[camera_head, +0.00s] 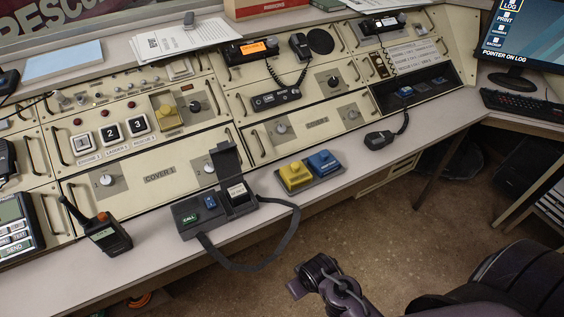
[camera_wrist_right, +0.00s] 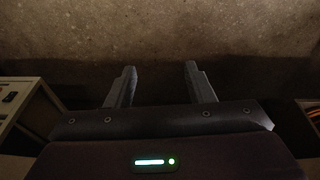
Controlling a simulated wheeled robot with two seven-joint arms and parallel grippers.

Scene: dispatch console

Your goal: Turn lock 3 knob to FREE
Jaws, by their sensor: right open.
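Four light round lock knobs show in the head view on the cover panels. Two are on the second cover panel, a left knob (camera_head: 281,128) and a right knob (camera_head: 343,113). Their small labels are too small to read, so I cannot tell which is lock 3 or its setting. My right gripper (camera_wrist_right: 159,82) is open and empty over the floor in the right wrist view, away from the console. My left gripper is out of view.
Floor before the desk is mostly clear.

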